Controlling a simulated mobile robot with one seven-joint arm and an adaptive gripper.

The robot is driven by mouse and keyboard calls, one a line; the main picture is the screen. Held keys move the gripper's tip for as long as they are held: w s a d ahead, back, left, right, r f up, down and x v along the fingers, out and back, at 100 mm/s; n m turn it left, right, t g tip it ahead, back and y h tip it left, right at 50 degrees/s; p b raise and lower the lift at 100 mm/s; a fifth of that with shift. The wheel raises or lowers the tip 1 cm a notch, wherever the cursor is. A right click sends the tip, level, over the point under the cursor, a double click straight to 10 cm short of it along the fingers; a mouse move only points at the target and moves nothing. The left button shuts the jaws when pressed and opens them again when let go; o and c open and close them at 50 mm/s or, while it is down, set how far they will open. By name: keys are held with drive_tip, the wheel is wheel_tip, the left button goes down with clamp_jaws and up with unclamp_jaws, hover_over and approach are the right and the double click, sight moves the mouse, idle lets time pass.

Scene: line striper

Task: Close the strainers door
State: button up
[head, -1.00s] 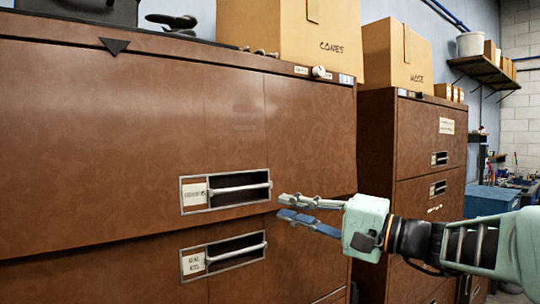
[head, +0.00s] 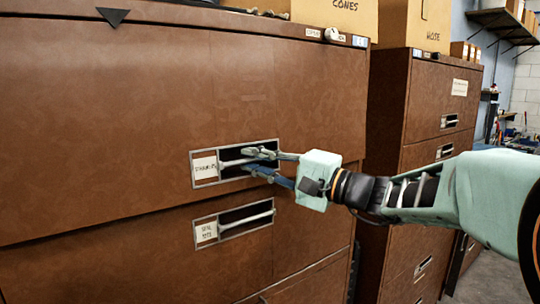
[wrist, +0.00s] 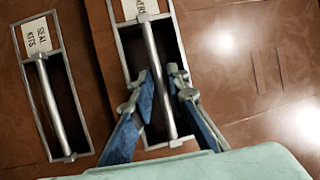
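The strainers door (head: 110,130) is the wide brown upper front of the near cabinet. Its lower edge appears to stand slightly proud of the front below. Its label (head: 205,167) sits left of a recessed bar handle; the bar (wrist: 154,58) shows clearly in the wrist view. My gripper (head: 250,161) is at the right part of this handle. In the wrist view my gripper (wrist: 161,73) is open, with one finger on each side of the bar and gaps visible. In the head view the fingers hide part of the bar.
A lower front has a similar handle (head: 246,219) labelled seal kits (head: 206,232). A second brown cabinet (head: 425,110) stands to the right. Cardboard boxes (head: 345,15) sit on top. Floor shows at the lower right.

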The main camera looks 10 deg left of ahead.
drive_tip(key=shift+w+a, duration=0.1)
drive_tip(key=shift+a, duration=0.2)
clamp_jaws()
drive_tip(key=shift+f+b, duration=0.1)
drive_tip(key=shift+b, duration=0.2)
